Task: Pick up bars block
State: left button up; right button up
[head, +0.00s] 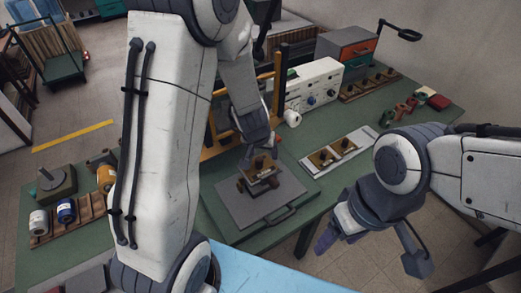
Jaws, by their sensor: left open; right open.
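A small brown and brass block (263,181) sits on a dark grey plate (236,207) with a handle on the green bench. Two more brown blocks (331,153) lie side by side on a pale tray to its right. I cannot make out which of them carries bars. My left gripper (260,163) points down right above the block on the grey plate. It is open, its fingertips are hard to separate from the block, and I cannot tell whether they touch it. My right gripper (329,234) is open and empty, off the bench's front edge at the right.
A white control box (314,84) and an orange-yellow frame stand behind the plate. A grey and orange drawer unit (347,48) is at the back. Rolls and spools (66,211) in a wooden rack stand at left. My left arm hides part of the bench.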

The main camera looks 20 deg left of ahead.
aim_at(259, 159)
pick_arm(q)
jog(key=shift+y, duration=0.3)
jog(key=f+b, duration=0.1)
jog(key=w+a+f+b, duration=0.1)
jog(key=f, duration=0.1)
jog(key=w+a+f+b, duration=0.1)
jog(key=shift+f, duration=0.2)
jog(key=b+x, duration=0.1)
jog(key=x, duration=0.1)
jog(key=b+x, duration=0.1)
jog(key=x, duration=0.1)
jog(key=b+x, duration=0.2)
jog(key=shift+w+a, duration=0.15)
jog(key=shift+a, duration=0.15)
jog(key=shift+r, duration=0.2)
pick_arm(e)
notch_tip(259, 159, down, 6)
pick_arm(q)
grip_shut()
pick_arm(e)
jog(key=shift+f, duration=0.1)
